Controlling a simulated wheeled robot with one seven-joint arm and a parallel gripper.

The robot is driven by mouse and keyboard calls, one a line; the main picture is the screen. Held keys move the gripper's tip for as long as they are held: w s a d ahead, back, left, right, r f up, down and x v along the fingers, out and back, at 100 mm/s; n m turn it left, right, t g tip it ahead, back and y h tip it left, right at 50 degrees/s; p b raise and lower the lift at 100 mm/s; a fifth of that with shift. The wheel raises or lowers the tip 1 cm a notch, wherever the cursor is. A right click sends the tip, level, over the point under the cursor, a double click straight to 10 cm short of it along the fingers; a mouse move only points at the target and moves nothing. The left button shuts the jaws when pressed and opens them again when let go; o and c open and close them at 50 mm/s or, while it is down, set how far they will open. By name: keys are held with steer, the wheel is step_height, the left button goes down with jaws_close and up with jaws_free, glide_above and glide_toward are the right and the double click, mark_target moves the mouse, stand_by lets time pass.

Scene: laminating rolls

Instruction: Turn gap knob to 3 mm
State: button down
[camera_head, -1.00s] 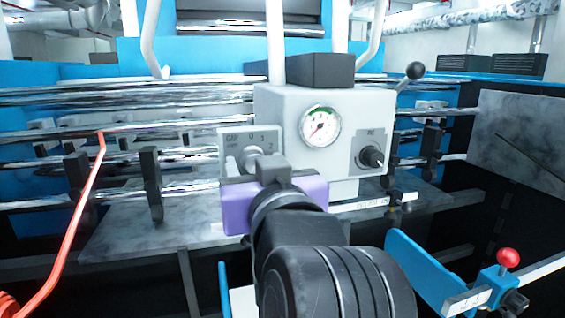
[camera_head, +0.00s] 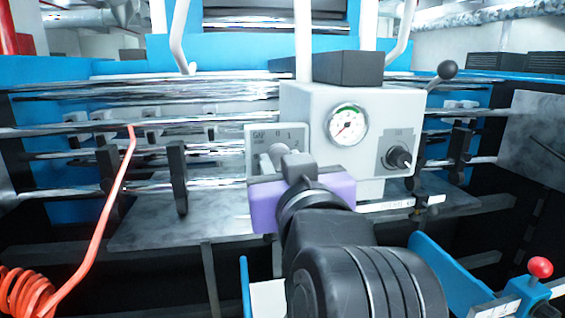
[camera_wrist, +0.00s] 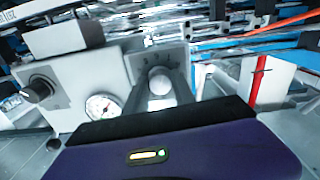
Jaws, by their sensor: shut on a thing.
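The gripper hides most of the knob and the lower part of the scale in the head view, so I cannot read the knob's setting.
A grey control box (camera_head: 305,110) with a round gauge (camera_head: 347,126) and a black knob (camera_head: 399,158) stands right of the plate. Metal rollers (camera_head: 70,128) run across behind. A coiled orange hose (camera_head: 100,215) hangs at left. A red ball lever (camera_head: 540,267) is at lower right.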

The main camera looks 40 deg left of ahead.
steer(key=n, duration=2.3)
steer(key=shift+r+b, duration=0.1)
steer(key=shift+b, duration=0.3)
steer(key=c, duration=1.1)
jaws_free()
steer(key=shift+o, duration=0.2)
